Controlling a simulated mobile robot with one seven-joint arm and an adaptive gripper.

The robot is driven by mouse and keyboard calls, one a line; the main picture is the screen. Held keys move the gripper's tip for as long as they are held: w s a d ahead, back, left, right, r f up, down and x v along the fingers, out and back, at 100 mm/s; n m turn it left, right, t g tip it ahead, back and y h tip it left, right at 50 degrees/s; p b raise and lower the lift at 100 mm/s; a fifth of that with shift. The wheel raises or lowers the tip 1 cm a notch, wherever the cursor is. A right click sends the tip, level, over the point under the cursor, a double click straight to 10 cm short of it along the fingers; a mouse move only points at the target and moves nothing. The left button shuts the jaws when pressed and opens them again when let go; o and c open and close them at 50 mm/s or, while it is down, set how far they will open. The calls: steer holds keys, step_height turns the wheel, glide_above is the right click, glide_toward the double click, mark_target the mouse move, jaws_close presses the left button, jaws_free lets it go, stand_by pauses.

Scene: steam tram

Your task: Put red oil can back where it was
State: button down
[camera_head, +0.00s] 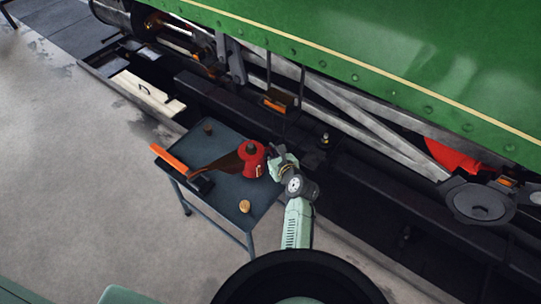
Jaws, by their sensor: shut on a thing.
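The red oil can (251,158) is at the right side of a small dark table (226,213), beside the green tram. My gripper (270,153) reaches in from the right and is shut on the can's right side. The can looks upright. I cannot tell whether its base touches the table top or is slightly above it. My gripper's fingers are small here and partly hidden by the wrist.
An orange-handled hammer (173,158) lies at the table's left edge. A small brown object (207,127) is at the back, and a tan round object (244,206) is near the front. The tram's rods and dark frame are close behind the table. Grey floor is clear at left.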

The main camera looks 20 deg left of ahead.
steer(key=shift+f, duration=0.85)
steer(key=shift+f, duration=0.2)
steer(key=c, duration=1.7)
jaws_free()
steer(key=shift+r, duration=0.1)
steer(key=b+v, duration=0.1)
steer(key=v, duration=1.1)
steer(key=shift+s, duration=0.1)
